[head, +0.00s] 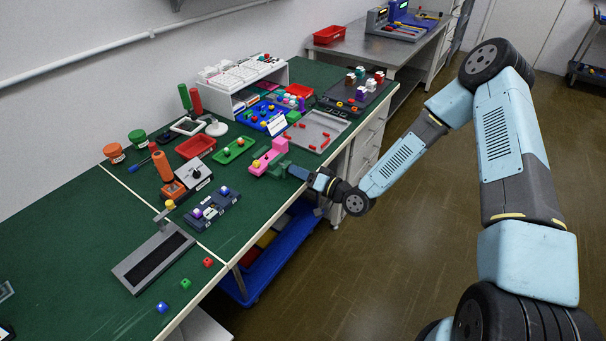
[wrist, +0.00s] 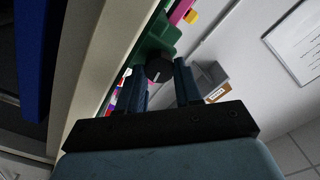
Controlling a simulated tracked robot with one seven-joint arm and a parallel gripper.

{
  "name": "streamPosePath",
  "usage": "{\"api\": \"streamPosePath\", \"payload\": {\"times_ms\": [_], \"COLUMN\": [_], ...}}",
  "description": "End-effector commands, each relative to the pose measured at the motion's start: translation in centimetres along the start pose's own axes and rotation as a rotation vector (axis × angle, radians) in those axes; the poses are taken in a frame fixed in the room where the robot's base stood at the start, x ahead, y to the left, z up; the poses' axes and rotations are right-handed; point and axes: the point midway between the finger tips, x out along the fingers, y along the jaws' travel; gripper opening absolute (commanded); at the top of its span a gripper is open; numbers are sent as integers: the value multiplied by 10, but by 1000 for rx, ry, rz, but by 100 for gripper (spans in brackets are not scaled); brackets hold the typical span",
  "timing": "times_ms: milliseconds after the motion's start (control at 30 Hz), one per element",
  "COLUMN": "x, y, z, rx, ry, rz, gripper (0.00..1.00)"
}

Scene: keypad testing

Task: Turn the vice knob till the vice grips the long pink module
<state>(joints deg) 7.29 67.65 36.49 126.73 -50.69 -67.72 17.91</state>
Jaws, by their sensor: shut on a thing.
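The long pink module (head: 268,158) sits at the green vice (head: 277,168) near the right edge of the green bench. It bears a yellow button. In the wrist view the pink module (wrist: 179,12) shows only in part, beyond the green vice (wrist: 154,40). The black vice knob (wrist: 158,69), with a pale mark on its face, is between the fingers of my gripper (wrist: 164,82). My gripper (head: 298,172) is shut on the knob from the bench's front side. The knob is hidden in the head view. I cannot tell if the vice jaws touch the module.
A blue trolley (head: 272,270) stands below the bench. The floor (head: 390,260) at the right is clear around my arm.

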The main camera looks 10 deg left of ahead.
Motion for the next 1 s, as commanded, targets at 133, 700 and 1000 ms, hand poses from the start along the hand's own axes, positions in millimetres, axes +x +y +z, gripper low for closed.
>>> {"api": "streamPosePath", "payload": {"times_ms": [133,700,1000], "x": [2,-1,-22], "y": [-4,2,1], "z": [1,0,2], "rx": [0,-1,2], "ry": [-2,0,-11], "rz": [-8,3,-3], "gripper": [41,60,60]}}
